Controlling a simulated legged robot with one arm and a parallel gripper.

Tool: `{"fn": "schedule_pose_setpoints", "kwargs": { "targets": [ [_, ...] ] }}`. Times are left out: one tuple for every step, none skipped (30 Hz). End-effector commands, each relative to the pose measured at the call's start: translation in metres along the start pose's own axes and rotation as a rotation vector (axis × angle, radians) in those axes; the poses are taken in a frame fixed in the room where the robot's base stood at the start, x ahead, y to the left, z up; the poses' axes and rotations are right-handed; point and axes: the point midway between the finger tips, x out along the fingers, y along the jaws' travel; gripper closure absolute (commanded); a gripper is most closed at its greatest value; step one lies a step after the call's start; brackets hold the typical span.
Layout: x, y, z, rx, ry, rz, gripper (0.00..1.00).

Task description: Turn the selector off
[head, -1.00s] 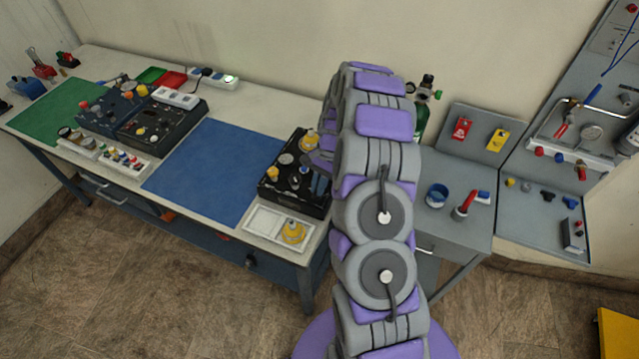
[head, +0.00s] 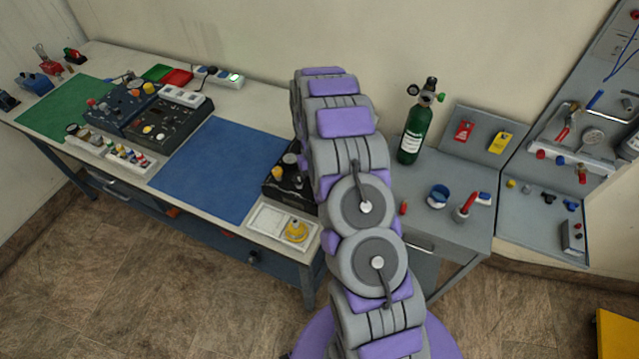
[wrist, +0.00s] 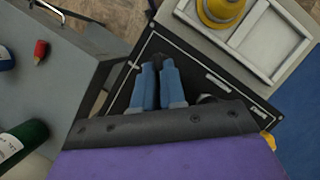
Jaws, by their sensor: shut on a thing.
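The black control panel (head: 280,186) sits at the right end of the workbench, partly covered by my arm in the head view. It also shows in the wrist view (wrist: 205,62). In the wrist view my gripper (wrist: 158,66) is over the panel, its two blue fingers close together. They are shut on a small dark knob (wrist: 157,59), which looks like the selector and is mostly hidden between the fingertips. Its pointing direction cannot be made out. In the head view my arm hides the gripper and the knob.
A white tray (head: 263,215) with a yellow part (head: 296,232) lies in front of the panel. A green oxygen cylinder (head: 412,135) and a small red item (head: 404,207) stand on the grey cabinet to the right. The blue mat (head: 220,170) is clear.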

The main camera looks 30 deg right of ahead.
Motion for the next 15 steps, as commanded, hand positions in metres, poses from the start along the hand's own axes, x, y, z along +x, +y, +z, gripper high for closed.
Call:
{"fn": "schedule_pose_setpoints", "kwargs": {
  "targets": [
    [-0.0005, -0.0011, 0.0003, -0.036, 0.0, 0.016, 1.0],
    [-0.0005, -0.0013, 0.0004, -0.059, 0.0, 0.025, 1.0],
    [-0.0004, -0.0015, 0.0005, -0.086, -0.001, 0.037, 1.0],
    [-0.0004, -0.0016, 0.0006, -0.106, -0.001, 0.045, 1.0],
    [-0.0004, -0.0018, 0.0006, -0.123, -0.001, 0.053, 1.0],
    [-0.0003, -0.0021, 0.0006, -0.147, 0.0, 0.062, 1.0],
    [-0.0003, -0.0022, 0.0005, -0.162, 0.0, 0.068, 1.0],
    [-0.0003, -0.0024, 0.0004, -0.178, 0.001, 0.074, 1.0],
    [-0.0002, -0.0025, 0.0003, -0.196, 0.002, 0.081, 1.0],
    [-0.0003, -0.0026, 0.0002, -0.208, 0.002, 0.087, 1.0],
    [-0.0003, -0.0027, 0.0001, -0.221, 0.003, 0.092, 1.0],
    [-0.0003, -0.0027, -0.0001, -0.235, 0.003, 0.098, 1.0],
    [-0.0003, -0.0028, -0.0001, -0.244, 0.004, 0.102, 1.0],
    [-0.0003, -0.0029, -0.0002, -0.253, 0.004, 0.106, 1.0],
    [-0.0003, -0.003, -0.0002, -0.264, 0.004, 0.11, 1.0]
  ]
}}
